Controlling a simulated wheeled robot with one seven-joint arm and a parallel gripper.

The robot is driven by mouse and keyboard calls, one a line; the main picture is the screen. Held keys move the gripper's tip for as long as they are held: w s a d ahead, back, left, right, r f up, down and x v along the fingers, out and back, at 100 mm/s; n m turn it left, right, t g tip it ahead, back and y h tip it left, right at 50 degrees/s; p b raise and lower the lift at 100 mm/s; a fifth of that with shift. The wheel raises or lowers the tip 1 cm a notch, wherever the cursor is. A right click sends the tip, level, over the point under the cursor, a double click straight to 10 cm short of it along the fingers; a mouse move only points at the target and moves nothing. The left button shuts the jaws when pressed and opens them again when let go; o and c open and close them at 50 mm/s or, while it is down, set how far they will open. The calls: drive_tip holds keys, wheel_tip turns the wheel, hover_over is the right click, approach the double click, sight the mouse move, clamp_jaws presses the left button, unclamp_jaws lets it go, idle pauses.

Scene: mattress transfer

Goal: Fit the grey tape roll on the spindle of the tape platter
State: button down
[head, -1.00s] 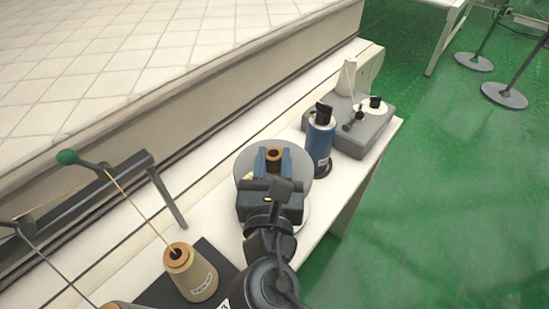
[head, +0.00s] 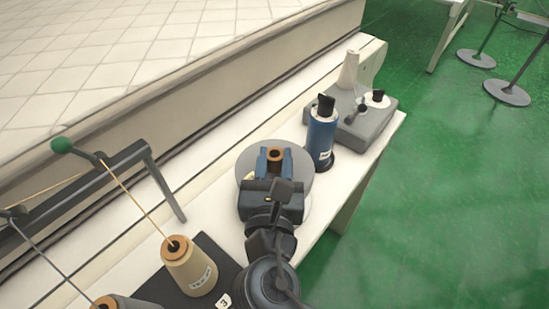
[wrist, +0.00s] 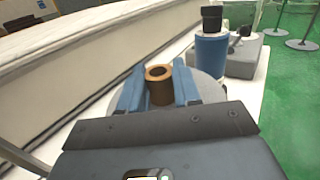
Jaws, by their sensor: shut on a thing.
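The grey tape roll (head: 246,172) is a wide flat grey disc with a brown hollow core (head: 275,160) standing up at its middle. In the wrist view the core (wrist: 159,87) stands between the blue fingers. My gripper (head: 274,155) is shut on the roll by this core, over the white bench. A pale rounded edge (head: 307,204) shows under the roll at its lower right; it may be the tape platter. The spindle is hidden beneath the roll and my gripper. I cannot tell whether the roll touches the platter or hangs above it.
Tan thread cones (head: 190,268) stand on a dark mat at the lower left. A quilted mattress (head: 150,50) fills the upper left.

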drive_tip(key=shift+d+f+b, duration=0.2)
drive_tip(key=shift+f+b, duration=0.1)
drive_tip(key=shift+f, duration=0.25)
drive_tip(key=shift+d+f+b, duration=0.15)
drive_tip(key=shift+f+b, duration=0.1)
drive_tip(key=shift+f, duration=0.3)
drive_tip(key=c, duration=1.1)
unclamp_jaws()
drive_tip(key=o, duration=0.4)
drive_tip(key=shift+a+r, duration=0.15)
drive_tip(key=shift+s+a+b, duration=0.15)
drive_tip(key=shift+s+b, duration=0.45)
drive_tip(key=shift+s, duration=3.3)
